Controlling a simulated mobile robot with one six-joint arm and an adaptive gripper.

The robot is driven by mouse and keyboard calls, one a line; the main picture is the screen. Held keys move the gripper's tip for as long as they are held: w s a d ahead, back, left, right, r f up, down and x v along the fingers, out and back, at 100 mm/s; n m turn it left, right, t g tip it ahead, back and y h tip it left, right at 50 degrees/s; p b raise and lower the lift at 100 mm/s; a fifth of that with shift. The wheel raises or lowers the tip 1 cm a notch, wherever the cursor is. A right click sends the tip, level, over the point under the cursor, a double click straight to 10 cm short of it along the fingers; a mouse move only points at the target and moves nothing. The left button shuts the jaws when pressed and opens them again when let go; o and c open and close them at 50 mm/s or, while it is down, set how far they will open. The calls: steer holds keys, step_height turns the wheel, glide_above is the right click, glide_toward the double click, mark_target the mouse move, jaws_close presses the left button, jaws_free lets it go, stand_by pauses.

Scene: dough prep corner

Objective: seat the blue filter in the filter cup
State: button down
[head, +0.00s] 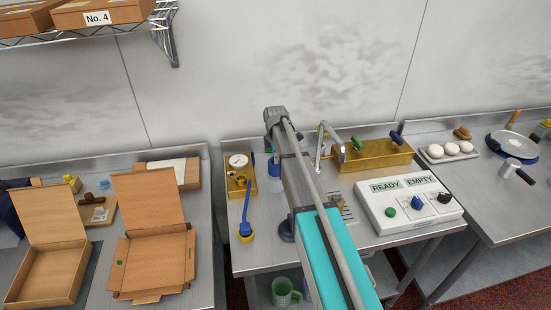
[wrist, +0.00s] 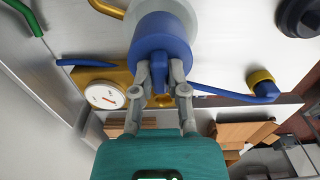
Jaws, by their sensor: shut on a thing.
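The blue filter (wrist: 160,40) is a blue cylinder at the top middle of the wrist view. My gripper (wrist: 167,72) is shut on it, with one finger on each side. A pale grey round piece (wrist: 182,8) shows just beyond the filter; it may be the filter cup, and I cannot tell whether the filter is inside it, touching it or above it.
A yellow fitting with a white gauge (head: 238,161) and a blue lever (head: 246,205) stand left of my arm. A tap (head: 328,138), a yellow tray (head: 372,156) and a READY/EMPTY control box (head: 408,204) are to the right. A black round object (wrist: 300,14) lies nearby.

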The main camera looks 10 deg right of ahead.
mark_target(276, 171)
steer(key=shift+a+f+b, duration=0.1)
steer(key=shift+f+b, duration=1.9)
steer(key=shift+f, duration=0.05)
stand_by(1.0)
steer(key=shift+f+b, duration=1.45)
steer(key=shift+b, duration=0.05)
stand_by(0.9)
steer(key=c, duration=0.6)
jaws_free()
steer(key=shift+r, duration=0.15)
steer(key=shift+r+p, duration=3.9)
steer(key=shift+p, duration=0.2)
